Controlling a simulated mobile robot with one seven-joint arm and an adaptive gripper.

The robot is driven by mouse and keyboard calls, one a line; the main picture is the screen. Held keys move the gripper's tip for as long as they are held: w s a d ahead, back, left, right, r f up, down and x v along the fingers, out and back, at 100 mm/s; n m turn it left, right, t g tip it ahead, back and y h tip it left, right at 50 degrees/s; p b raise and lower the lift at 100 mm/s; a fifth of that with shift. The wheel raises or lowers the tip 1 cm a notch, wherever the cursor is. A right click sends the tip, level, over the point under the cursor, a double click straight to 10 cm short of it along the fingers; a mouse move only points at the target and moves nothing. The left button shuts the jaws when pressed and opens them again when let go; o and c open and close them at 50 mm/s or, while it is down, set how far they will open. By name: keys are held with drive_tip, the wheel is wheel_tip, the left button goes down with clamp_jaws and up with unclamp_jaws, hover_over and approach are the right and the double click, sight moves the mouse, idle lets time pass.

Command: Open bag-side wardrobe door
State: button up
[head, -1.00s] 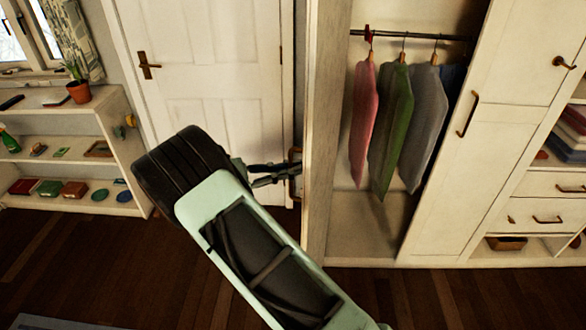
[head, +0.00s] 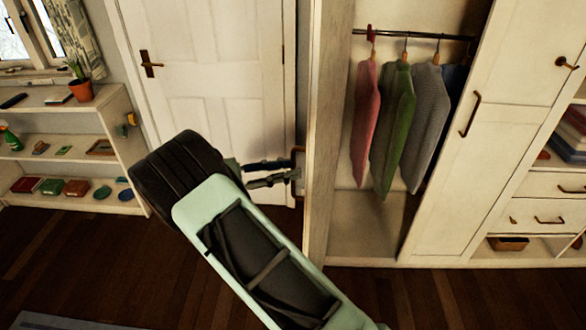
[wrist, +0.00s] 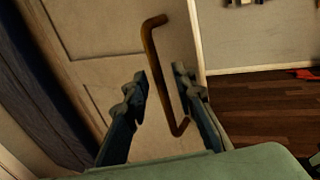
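The wardrobe's left door (head: 330,130) stands open, swung outward and seen nearly edge-on in the head view. Its bar handle (head: 299,156) is on the side facing left, mostly hidden by the door edge and my fingers. My gripper (head: 292,172) is at this handle, left of the door. In the wrist view the brown handle (wrist: 163,70) runs between the two separated fingers of my gripper (wrist: 160,82). A gap shows between the left finger and the handle; whether the right finger touches it I cannot tell.
Pink, green and grey clothes (head: 398,120) hang inside the open wardrobe. Its right door (head: 470,150) is shut. A white room door (head: 215,80) stands behind my gripper, and a low shelf unit (head: 125,110) is at the left. Dark wooden floor (head: 110,260) is clear in front.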

drive_tip(key=v, duration=1)
drive_tip(key=shift+a, duration=0.15)
